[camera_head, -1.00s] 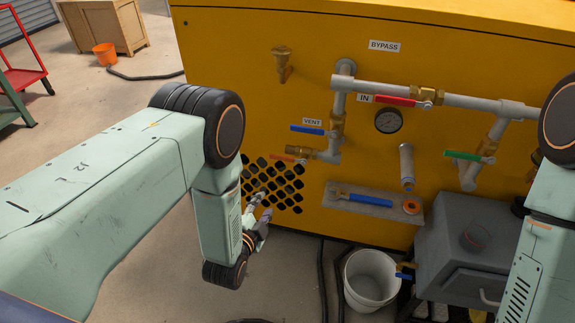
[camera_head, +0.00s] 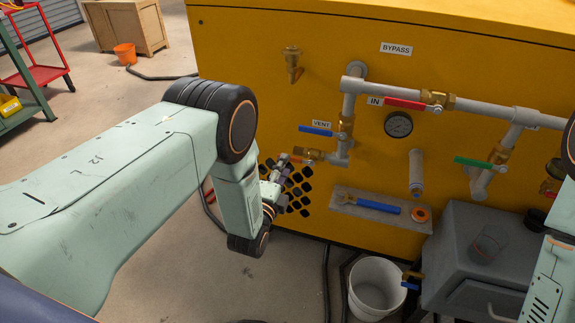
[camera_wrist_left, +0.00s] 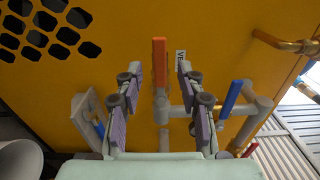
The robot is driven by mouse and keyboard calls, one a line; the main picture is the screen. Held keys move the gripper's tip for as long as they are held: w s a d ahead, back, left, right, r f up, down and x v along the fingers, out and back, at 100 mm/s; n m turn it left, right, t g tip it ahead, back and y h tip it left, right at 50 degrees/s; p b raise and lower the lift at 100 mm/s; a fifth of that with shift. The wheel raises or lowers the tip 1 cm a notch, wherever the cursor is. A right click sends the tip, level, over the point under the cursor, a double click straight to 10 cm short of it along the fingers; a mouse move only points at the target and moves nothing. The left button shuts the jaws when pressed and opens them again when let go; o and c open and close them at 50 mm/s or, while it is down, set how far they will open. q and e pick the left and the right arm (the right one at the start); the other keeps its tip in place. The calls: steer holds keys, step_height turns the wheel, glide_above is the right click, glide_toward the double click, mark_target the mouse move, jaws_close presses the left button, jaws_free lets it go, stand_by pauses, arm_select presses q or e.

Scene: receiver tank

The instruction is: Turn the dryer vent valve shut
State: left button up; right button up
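A valve with an orange lever (camera_head: 306,153) sits on the lower left pipe end of the yellow panel. In the left wrist view the orange lever (camera_wrist_left: 160,62) stands upright in the picture, between my fingers, with clear gaps on both sides. My left gripper (camera_head: 287,164) is open, just left of the orange lever; its fingers (camera_wrist_left: 154,78) are apart and empty. Part of my right arm shows at the right edge; its gripper is out of view.
A red lever (camera_head: 405,103) marked IN, a gauge (camera_head: 398,124) and a green lever (camera_head: 472,162) are to the right. A shelf (camera_head: 352,203) with a blue tool juts out below. A white bucket (camera_head: 377,285) and grey box (camera_head: 480,255) stand lower right.

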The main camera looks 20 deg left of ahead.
mark_target(295, 161)
arm_select(q)
steer(key=w, duration=0.3)
steer(key=shift+d+b, duration=0.1)
steer(key=shift+b, duration=0.25)
jaws_close()
stand_by(0.5)
